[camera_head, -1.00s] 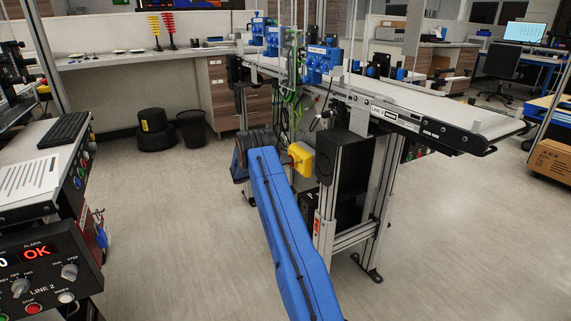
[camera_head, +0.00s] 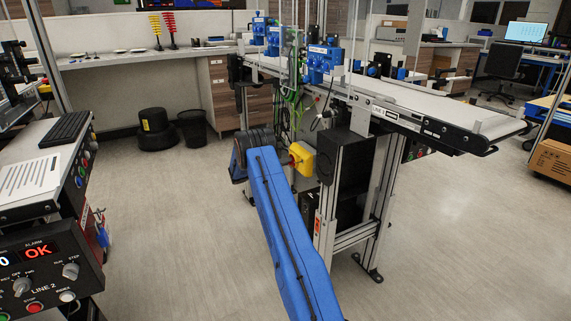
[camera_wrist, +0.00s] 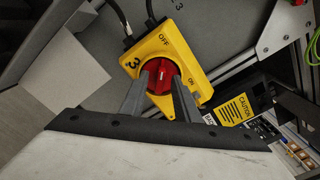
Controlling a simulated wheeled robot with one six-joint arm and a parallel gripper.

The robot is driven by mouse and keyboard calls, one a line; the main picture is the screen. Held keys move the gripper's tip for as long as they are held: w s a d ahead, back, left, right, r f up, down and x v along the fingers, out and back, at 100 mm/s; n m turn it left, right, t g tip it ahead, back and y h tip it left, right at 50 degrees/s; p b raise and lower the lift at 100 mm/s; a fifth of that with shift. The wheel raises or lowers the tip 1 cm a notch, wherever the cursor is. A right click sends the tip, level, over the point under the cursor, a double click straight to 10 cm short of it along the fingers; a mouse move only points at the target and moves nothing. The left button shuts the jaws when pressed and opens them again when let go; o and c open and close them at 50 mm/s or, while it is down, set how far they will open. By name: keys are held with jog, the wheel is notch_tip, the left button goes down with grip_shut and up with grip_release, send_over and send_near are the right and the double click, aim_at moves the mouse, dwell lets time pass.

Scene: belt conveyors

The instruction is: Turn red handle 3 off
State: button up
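Red handle 3 (camera_wrist: 166,81) sits on a yellow switch box (camera_wrist: 148,51) marked 3, with OFF above the handle and ON at its lower right in the wrist view. My gripper (camera_wrist: 163,76) reaches the handle. Its two grey fingers lie over the handle, with red showing between their tips. I cannot tell whether they press on it. The fingers cover part of the handle, so its exact angle is unclear. In the head view the yellow box (camera_head: 303,159) is on the side of the conveyor frame, and my blue arm hides my gripper.
The line 3 conveyor (camera_head: 420,104) stands above and right of the box, on metal legs. Cables (camera_wrist: 121,18) run into the box in the wrist view. A line 2 control panel (camera_head: 45,265) stands at the left. Open floor (camera_head: 180,220) lies between them.

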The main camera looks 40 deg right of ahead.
jog(key=v, duration=1.6)
jog(key=shift+a, duration=0.25)
jog(key=shift+f, duration=0.1)
jog(key=s+a+r+m+t+y, duration=0.1)
jog(key=s+a+r+m+y, duration=0.25)
jog(key=s+a+r, duration=0.4)
jog(key=s+a+r+m+y, duration=0.2)
jog(key=s+a+r+m, duration=0.2)
jog(key=s+r, duration=0.5)
jog(key=s+a+r+m+t+y, duration=0.1)
jog(key=s+a+r+m+y, duration=0.3)
jog(key=s+r, duration=0.4)
jog(key=s+a+f+m+t+y, duration=0.1)
jog(key=s+a+m, duration=0.3)
jog(key=s+a, duration=0.4)
jog(key=s+a+f+m+t+y, duration=0.1)
jog(key=s+a+m+t+y, duration=0.2)
jog(key=s+a, duration=0.5)
jog(key=s+a+f+m+t+y, duration=0.1)
jog(key=s+a+m+t+y, duration=0.2)
jog(key=s, duration=1.6)
jog(key=a+m+y, duration=0.1)
jog(key=a+m, duration=0.2)
jog(key=a, duration=0.2)
jog(key=shift+a, duration=0.3)
